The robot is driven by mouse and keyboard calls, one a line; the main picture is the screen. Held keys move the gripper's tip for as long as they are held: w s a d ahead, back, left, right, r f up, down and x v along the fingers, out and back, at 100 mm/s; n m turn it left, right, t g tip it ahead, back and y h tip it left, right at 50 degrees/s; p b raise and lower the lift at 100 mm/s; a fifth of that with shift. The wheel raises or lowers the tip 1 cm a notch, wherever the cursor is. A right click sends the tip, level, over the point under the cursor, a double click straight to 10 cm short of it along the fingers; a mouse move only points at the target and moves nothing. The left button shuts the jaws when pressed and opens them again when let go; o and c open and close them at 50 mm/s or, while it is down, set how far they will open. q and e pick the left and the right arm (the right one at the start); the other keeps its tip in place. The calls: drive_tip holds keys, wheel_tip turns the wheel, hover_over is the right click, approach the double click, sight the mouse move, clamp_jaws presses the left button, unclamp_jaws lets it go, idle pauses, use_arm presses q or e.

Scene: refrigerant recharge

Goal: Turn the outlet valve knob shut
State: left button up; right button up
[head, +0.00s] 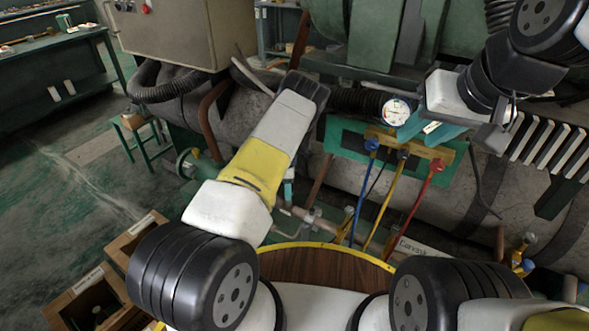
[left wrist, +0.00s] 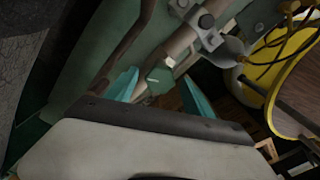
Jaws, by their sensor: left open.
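A green hexagonal knob (left wrist: 158,80) with a pale mark on its face shows in the left wrist view, beside a metal pipe; I take it as the outlet valve knob. My left gripper (left wrist: 160,92) is open, with one teal finger on each side of the knob; I cannot tell whether either touches it. In the head view my left forearm covers most of this place. My right gripper (head: 424,128) has teal fingers and hovers by the round gauge (head: 397,111) above the brass manifold (head: 407,144). Whether its jaws hold anything is unclear.
Blue, yellow and red hoses (head: 382,212) hang from the manifold on a green panel (head: 343,148). A pipe clamp (left wrist: 205,22) sits near the knob. A yellow-rimmed round wooden top (head: 328,265) is below. Wooden bins (head: 135,235) stand left; open floor lies farther left.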

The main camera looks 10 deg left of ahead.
use_arm(q)
clamp_jaws()
drive_tip(key=shift+m, duration=0.3)
drive_tip(key=m, duration=1.1)
drive_tip(key=shift+m, duration=0.4)
drive_tip(key=m, duration=1.1)
drive_tip(key=shift+m, duration=0.3)
